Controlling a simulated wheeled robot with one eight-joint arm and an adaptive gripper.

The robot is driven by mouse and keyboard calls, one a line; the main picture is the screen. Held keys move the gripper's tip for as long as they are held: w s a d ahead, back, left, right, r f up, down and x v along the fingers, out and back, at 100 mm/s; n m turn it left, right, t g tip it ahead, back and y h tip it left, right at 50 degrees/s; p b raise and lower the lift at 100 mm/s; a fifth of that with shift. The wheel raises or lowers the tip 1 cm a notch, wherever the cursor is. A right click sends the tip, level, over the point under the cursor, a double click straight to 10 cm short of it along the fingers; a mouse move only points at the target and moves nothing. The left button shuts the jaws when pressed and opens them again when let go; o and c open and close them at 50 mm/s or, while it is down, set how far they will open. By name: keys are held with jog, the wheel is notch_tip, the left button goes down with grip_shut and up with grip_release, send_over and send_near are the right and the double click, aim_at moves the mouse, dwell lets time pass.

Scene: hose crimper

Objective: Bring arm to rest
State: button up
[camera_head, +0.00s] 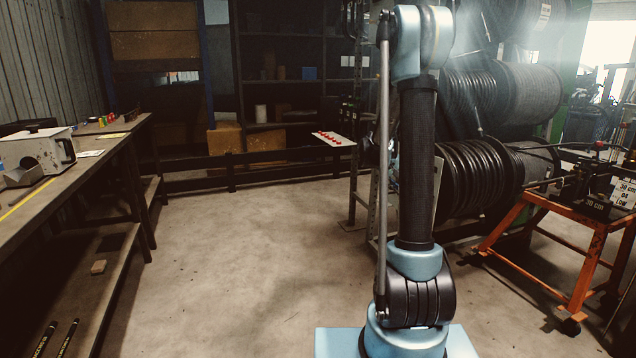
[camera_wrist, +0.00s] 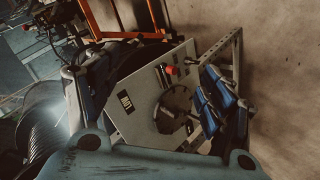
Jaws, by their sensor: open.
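My arm (camera_head: 417,165) stands upright in the head view, and its upper end runs to the top edge of the picture. My gripper is out of sight there. In the wrist view my gripper (camera_wrist: 155,88) is open, with one blue-and-black finger at the left and one at the right. Nothing shows held between them. Beyond the fingers is a grey machine panel (camera_wrist: 138,103) with a dark round opening and a red button, apart from the gripper as far as I can tell.
A workbench (camera_head: 85,160) with a grey box-like machine (camera_head: 36,152) runs along the left. An orange-legged stand (camera_head: 590,235) is at the right. Hose reels (camera_head: 475,180) and a metal rack (camera_head: 362,150) stand close behind my arm. The floor (camera_head: 240,250) left of my arm is clear.

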jog(key=s+a+r+y, duration=0.15)
jog(key=s+a, duration=0.25)
jog(key=s, duration=0.8)
jog(key=s+a+r+y, duration=0.1)
jog(key=s+a+y, duration=0.2)
jog(key=s, duration=0.9)
jog(key=s+a+f+n+y, duration=0.1)
jog(key=s+a+f, duration=0.3)
jog(key=s, duration=0.6)
jog(key=s+a+f+g+y, duration=0.1)
jog(key=s+a+f+y, duration=0.2)
jog(key=s, duration=0.7)
jog(key=shift+a+f+n+y, duration=0.4)
jog(key=shift+a+f, duration=0.25)
jog(key=shift+a, duration=0.7)
